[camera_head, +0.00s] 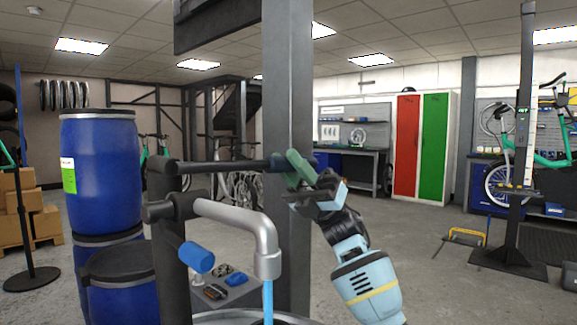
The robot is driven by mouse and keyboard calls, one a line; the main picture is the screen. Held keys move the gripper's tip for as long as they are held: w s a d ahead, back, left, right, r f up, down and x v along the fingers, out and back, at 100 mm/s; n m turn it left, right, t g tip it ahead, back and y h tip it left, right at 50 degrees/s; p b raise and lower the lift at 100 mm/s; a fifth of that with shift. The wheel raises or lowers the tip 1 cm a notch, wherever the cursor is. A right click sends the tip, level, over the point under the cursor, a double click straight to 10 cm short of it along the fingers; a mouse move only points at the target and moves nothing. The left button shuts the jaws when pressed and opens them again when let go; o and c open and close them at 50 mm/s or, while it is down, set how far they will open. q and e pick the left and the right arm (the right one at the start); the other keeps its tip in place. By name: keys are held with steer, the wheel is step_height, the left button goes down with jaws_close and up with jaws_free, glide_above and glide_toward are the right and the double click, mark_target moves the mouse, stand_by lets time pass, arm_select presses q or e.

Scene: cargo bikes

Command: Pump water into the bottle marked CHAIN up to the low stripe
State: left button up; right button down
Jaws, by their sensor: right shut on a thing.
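A dark hand pump stands in front of me, with a long black handle (225,167) lying nearly level. My right gripper (303,170) is shut on the handle's right end, where a green piece shows. The pump's grey spout (262,235) bends down. A thin blue stream of water (268,300) falls from its mouth toward a round rim (245,318) at the bottom edge. What the stream lands in is cut off by the frame. I see no bottle marked CHAIN and no stripe. My left gripper is not in view.
A blue cylinder (197,257) sits beside the spout. Behind it, a low grey surface (236,294) holds small items. Blue barrels (102,175) stand at the left. A grey column (288,80) rises just behind the pump. Open floor lies to the right, before a bike stand (520,190).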

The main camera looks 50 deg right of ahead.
steer(key=shift+a+f, duration=0.15)
steer(key=shift+f, duration=0.1)
steer(key=c, duration=1.6)
jaws_free()
steer(key=o, duration=0.4)
steer(key=shift+o, duration=0.2)
steer(key=b+v, duration=0.1)
steer(key=v, duration=0.7)
steer(key=shift+r, duration=0.15)
